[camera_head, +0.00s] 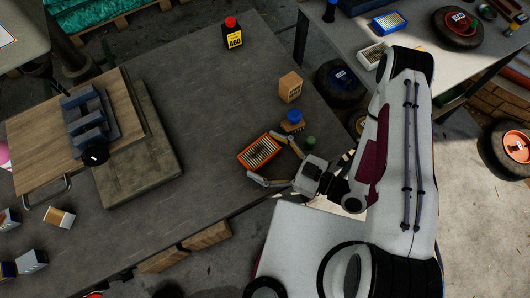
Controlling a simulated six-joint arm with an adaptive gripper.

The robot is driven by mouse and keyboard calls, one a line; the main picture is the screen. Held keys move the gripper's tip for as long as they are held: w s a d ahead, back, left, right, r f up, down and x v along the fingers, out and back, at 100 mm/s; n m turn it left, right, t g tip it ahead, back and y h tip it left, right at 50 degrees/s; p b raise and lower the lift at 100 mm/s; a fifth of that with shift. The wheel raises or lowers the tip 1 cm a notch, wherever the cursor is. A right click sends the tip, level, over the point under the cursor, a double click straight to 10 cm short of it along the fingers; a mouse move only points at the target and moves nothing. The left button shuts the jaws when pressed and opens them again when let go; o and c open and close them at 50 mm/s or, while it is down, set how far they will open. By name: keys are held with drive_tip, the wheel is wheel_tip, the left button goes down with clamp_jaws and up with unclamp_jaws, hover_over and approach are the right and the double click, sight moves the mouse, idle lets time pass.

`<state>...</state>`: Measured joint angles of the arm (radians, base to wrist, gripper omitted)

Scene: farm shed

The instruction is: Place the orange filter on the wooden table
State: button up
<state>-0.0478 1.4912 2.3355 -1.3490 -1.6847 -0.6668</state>
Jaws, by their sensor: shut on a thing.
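The orange filter (259,151), a framed block with a pale pleated face, is near the middle of the camera_head view. My gripper (262,157) is shut on it, with one finger on the upper right side and the other at the lower left. The filter is over the near right part of the large dark table (200,95), close to its front right edge. I cannot tell whether it touches the tabletop. A light brown wooden board or small tabletop (40,130) is at the left, under a blue-grey part (85,120).
A blue-capped object (292,121), a small green item (310,142) and a cardboard box (290,86) stand close to the filter. A second table (440,65) holds blue and white filters. The dark table's middle is clear.

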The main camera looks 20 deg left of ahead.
sight(270, 158)
drive_tip(key=shift+f, duration=0.1)
drive_tip(key=o, duration=1.1)
drive_tip(key=shift+f, duration=0.1)
drive_tip(key=shift+d, duration=0.1)
drive_tip(key=shift+v, duration=1.45)
drive_tip(key=shift+r, duration=3.5)
drive_tip(key=c, duration=1)
